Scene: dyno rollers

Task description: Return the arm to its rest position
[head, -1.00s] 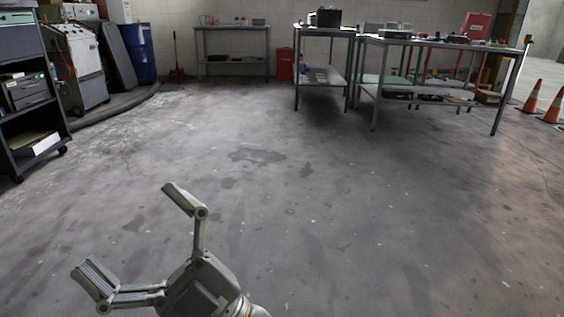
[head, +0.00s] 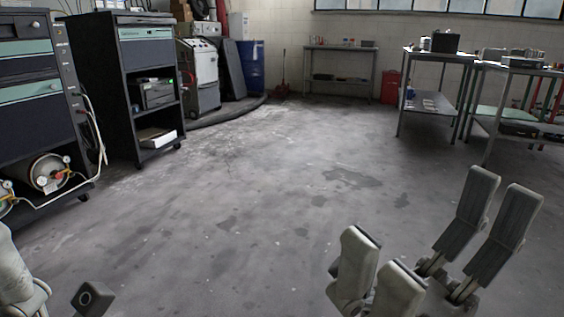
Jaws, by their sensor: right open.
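My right gripper (head: 432,232) stands at the lower right of the head view, above the floor. Its pale grey fingers with dark pads are spread wide apart, and nothing is between them. The rest of the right arm is below the frame. At the lower left corner, parts of my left gripper (head: 58,287) show, a pale piece at the edge and a dark tip. Most of it is cut off, so I cannot tell its opening.
Dark tool cabinets (head: 120,75) stand on the left, with a gas cylinder (head: 47,172) low in the nearest. Metal tables (head: 425,104) stand at the right back, a shelf table (head: 340,47) at the far wall. The middle floor (head: 260,190) is clear.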

